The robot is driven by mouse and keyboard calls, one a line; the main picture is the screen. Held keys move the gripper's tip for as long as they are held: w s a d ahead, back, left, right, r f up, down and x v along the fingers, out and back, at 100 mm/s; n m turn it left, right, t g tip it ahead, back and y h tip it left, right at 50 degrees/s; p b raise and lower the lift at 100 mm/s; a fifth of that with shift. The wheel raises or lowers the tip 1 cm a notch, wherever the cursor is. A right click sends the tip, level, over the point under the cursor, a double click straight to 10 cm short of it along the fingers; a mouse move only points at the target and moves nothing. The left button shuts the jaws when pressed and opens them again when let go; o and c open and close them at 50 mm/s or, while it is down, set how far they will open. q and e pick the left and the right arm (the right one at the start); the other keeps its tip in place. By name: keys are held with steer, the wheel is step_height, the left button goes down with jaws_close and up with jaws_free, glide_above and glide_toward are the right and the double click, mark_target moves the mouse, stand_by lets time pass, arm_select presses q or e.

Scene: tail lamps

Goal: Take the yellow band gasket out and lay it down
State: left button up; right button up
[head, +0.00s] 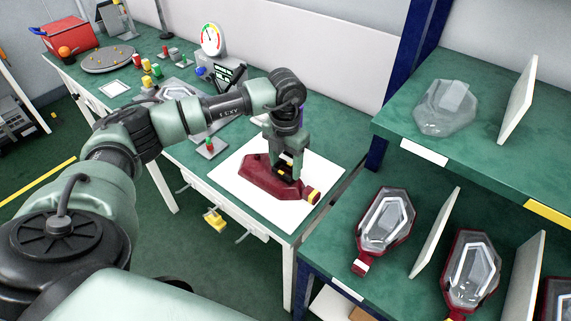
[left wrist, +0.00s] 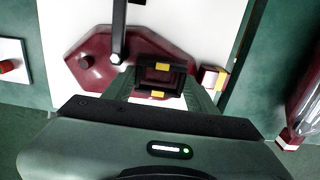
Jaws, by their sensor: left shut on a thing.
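A dark red lamp housing (head: 262,182) lies on a white mat (head: 235,187); it also shows in the left wrist view (left wrist: 95,70). One end of its neck (head: 313,197) is yellow. My left gripper (head: 287,168) points down over the housing and is shut on a black frame with yellow patches, which looks like the yellow band gasket (left wrist: 162,66). Dark red shows through the frame's opening. The gasket is at or just above the housing's top; I cannot tell whether it still touches it. The fingers partly hide it in the head view. My right gripper is not in view.
Clear-lensed lamps (head: 385,222) and pale dividers (head: 435,232) stand on the rack at the right. A small block on a plate (head: 210,146) lies left of the mat. A gauge (head: 212,38) stands at the back. Bare mat surrounds the housing.

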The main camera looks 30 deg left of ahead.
arm_select(q)
steer(key=shift+r+p, duration=0.55)
steer(key=shift+r, duration=0.35)
steer(key=shift+r+p, duration=0.45)
steer(key=shift+r, duration=0.2)
